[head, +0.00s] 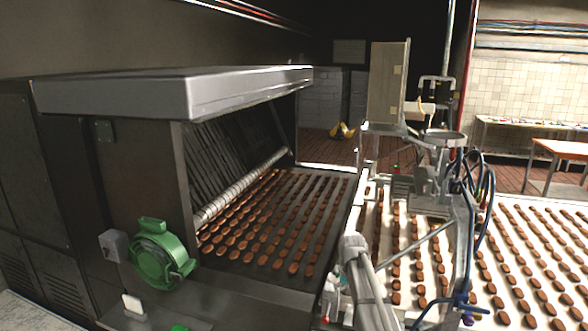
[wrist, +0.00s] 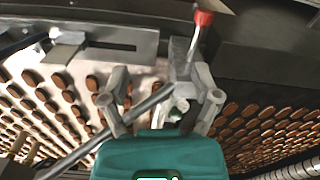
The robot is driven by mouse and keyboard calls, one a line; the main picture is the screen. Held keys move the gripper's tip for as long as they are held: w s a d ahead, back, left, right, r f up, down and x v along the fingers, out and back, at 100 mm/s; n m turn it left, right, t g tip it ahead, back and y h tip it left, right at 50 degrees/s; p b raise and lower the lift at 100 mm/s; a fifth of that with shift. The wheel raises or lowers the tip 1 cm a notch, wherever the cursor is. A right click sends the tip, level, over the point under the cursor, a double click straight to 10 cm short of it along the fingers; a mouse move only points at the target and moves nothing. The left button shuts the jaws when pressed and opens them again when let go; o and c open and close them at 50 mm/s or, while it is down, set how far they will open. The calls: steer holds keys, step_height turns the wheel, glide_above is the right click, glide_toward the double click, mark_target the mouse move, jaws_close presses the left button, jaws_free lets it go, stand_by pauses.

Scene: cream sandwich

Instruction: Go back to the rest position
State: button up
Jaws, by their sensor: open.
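My gripper (wrist: 160,98) shows in the wrist view, with its teal body at the bottom and its two grey fingers spread apart. Nothing is held between the fingers. A red-tipped lever (wrist: 202,19) on a grey metal block stands just beyond the right finger; I cannot tell whether they touch. A thin grey rod (wrist: 150,104) crosses the view between the fingers. I cannot make out my gripper clearly in the head view.
In the head view, a dark oven-like machine (head: 245,90) with a green motor (head: 160,252) stands at left. Rows of brown biscuits (head: 280,215) lie on its belt and on a white conveyor (head: 530,260) at right. A metal apparatus with blue hoses (head: 470,200) stands between.

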steer(key=s+f+b, duration=0.4)
steer(key=s, duration=0.7)
steer(key=s+f+n+b, duration=0.1)
steer(key=s+f+b, duration=0.4)
steer(key=s, duration=0.7)
steer(key=shift+f, duration=0.25)
steer(key=shift+s, duration=0.1)
stand_by(1.0)
